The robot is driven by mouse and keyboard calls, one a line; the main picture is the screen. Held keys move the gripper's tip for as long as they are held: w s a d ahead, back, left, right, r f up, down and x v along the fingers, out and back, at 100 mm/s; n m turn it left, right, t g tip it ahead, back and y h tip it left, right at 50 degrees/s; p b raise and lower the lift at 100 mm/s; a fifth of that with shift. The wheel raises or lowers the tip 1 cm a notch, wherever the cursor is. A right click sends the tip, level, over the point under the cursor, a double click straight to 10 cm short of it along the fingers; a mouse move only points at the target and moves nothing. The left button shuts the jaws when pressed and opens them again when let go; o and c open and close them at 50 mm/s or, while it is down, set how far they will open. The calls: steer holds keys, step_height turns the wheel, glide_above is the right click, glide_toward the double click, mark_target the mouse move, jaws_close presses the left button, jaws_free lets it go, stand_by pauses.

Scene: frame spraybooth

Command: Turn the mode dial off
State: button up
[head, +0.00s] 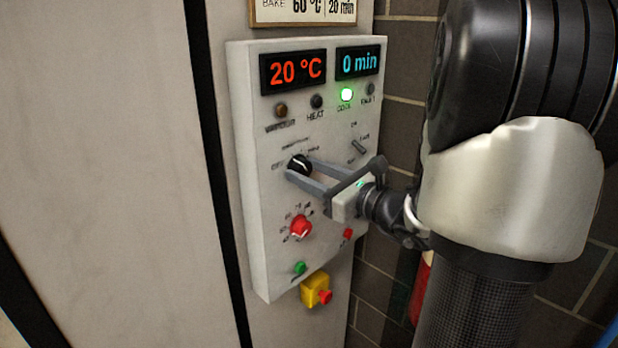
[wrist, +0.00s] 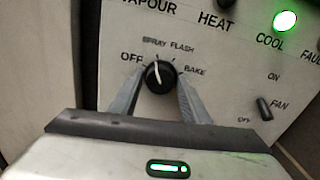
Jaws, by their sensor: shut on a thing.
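The mode dial (head: 299,162) is a round black knob with a white pointer line, on the white control panel (head: 262,215). In the wrist view the dial (wrist: 160,77) has the labels OFF, SPRAY, FLASH and BAKE around it. Its pointer line points up and slightly left, close to the SPRAY side rather than at OFF. My gripper (head: 299,166) reaches in from the right and is shut on the dial. In the wrist view the gripper (wrist: 160,82) has one finger on each side of the knob. The knob's lower edge is partly hidden.
Displays read 20 °C (head: 296,70) and 0 min (head: 360,63). The green COOL lamp (head: 347,95) is lit. A fan switch (head: 359,146), red dial (head: 301,227), green button (head: 299,268), red button (head: 348,233) and yellow-boxed red button (head: 315,290) are nearby.

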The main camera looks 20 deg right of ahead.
steer(key=n+b, duration=0.2)
steer(key=b, duration=0.1)
steer(key=n+b, duration=0.3)
steer(key=b, duration=0.1)
steer(key=shift+f, duration=0.35)
steer(key=n+b, duration=0.2)
steer(key=b, duration=0.2)
steer(key=shift+r, duration=0.15)
steer(key=shift+r+n+b, duration=0.1)
steer(key=shift+n+b, duration=0.3)
steer(key=shift+b, duration=0.05)
steer(key=shift+r, duration=0.1)
steer(key=o, duration=0.8)
steer(key=shift+d, duration=0.1)
steer(key=v, duration=1.7)
steer(key=shift+s, duration=0.2)
